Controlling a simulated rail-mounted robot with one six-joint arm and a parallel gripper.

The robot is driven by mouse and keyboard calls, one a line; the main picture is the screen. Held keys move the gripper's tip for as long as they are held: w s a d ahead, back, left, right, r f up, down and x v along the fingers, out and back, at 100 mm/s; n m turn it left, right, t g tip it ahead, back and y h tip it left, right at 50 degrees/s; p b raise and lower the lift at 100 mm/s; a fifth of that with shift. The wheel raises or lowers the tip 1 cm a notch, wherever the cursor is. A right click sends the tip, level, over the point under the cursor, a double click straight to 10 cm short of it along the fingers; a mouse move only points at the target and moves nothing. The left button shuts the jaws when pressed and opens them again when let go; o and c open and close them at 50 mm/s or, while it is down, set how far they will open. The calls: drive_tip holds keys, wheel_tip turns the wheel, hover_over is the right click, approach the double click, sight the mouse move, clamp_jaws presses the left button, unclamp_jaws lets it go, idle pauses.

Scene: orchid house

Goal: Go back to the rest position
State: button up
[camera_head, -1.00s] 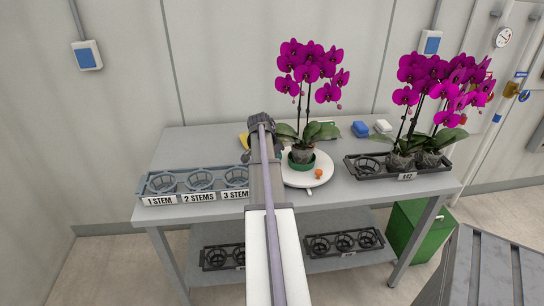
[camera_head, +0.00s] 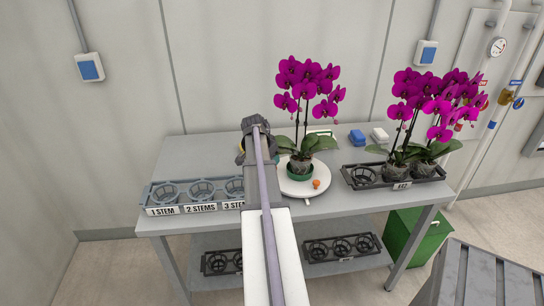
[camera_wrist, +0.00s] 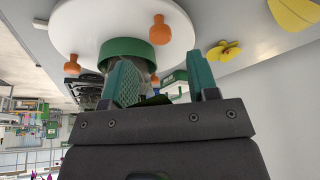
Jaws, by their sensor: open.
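My gripper (camera_head: 253,123) is above the table, just left of the orchid on the white turntable. In the wrist view its two teal fingers (camera_wrist: 165,82) are apart, with nothing held between them. One finger overlaps the view of the clear pot, so the exact gap to it is hard to tell. The purple orchid (camera_head: 308,80) stands upright in a green holder (camera_head: 300,169) on the white round turntable (camera_head: 300,189). The holder also shows in the wrist view (camera_wrist: 128,48). My arm hides part of the table and the end of the stem tray.
A grey tray (camera_head: 151,190) labelled 1, 2 and 3 stems has visibly empty cups, at left. A black tray (camera_head: 402,185) at right holds orchids and an empty cup. Blue (camera_head: 357,136) and white (camera_head: 379,135) items lie at the back. A green bin (camera_head: 425,235) stands at right.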

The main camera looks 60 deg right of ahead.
drive_tip(key=p+v, duration=0.2)
drive_tip(key=v, duration=0.3)
drive_tip(key=shift+p, duration=0.35)
drive_tip(key=shift+d, duration=0.1)
